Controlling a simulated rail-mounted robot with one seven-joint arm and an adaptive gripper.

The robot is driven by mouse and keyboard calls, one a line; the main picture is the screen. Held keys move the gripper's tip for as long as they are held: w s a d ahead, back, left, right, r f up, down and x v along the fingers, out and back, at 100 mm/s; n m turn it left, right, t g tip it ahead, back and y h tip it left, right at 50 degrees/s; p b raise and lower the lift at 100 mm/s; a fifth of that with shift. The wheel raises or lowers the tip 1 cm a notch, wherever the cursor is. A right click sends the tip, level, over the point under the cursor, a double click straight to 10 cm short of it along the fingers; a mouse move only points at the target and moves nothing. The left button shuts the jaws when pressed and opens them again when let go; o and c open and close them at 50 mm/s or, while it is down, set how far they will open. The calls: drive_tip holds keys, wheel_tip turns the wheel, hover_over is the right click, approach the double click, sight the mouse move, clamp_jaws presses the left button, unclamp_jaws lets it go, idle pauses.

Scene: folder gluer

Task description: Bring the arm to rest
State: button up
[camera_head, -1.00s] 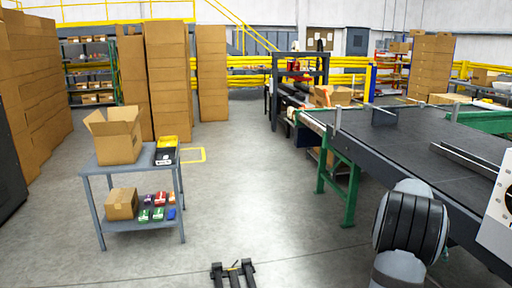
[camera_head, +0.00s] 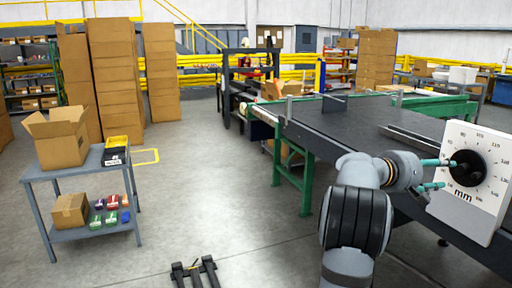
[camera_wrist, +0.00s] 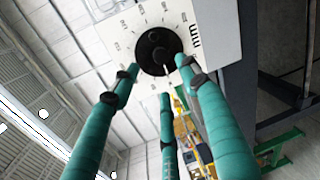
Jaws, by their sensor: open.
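My gripper (camera_head: 436,174) is at the right of the head view, its green fingers spread open beside a white dial plate marked "mm" (camera_head: 488,205). The plate has a black round knob (camera_head: 466,168) at its middle. In the wrist view, my gripper's green fingers (camera_wrist: 160,95) reach toward the knob (camera_wrist: 159,50), spread and with nothing visible between them. I cannot tell whether a fingertip touches the knob or the plate. My arm is bent, rising from the bottom of the head view beside the conveyor.
A dark conveyor (camera_head: 345,124) on green legs runs beside my arm. A grey cart (camera_head: 70,168) with an open carton (camera_head: 61,138) stands at left. Tall carton stacks (camera_head: 113,75) stand behind.

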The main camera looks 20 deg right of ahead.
drive_tip(key=h+b, duration=0.1)
drive_tip(key=b, duration=0.6)
drive_tip(key=shift+w+a+f+t+h+b, duration=0.2)
drive_tip(key=shift+a+f+t+h+b, duration=0.1)
drive_tip(key=shift+a+f+h+b, duration=0.1)
drive_tip(key=shift+s+r, duration=0.1)
drive_tip(key=shift+r, duration=0.05)
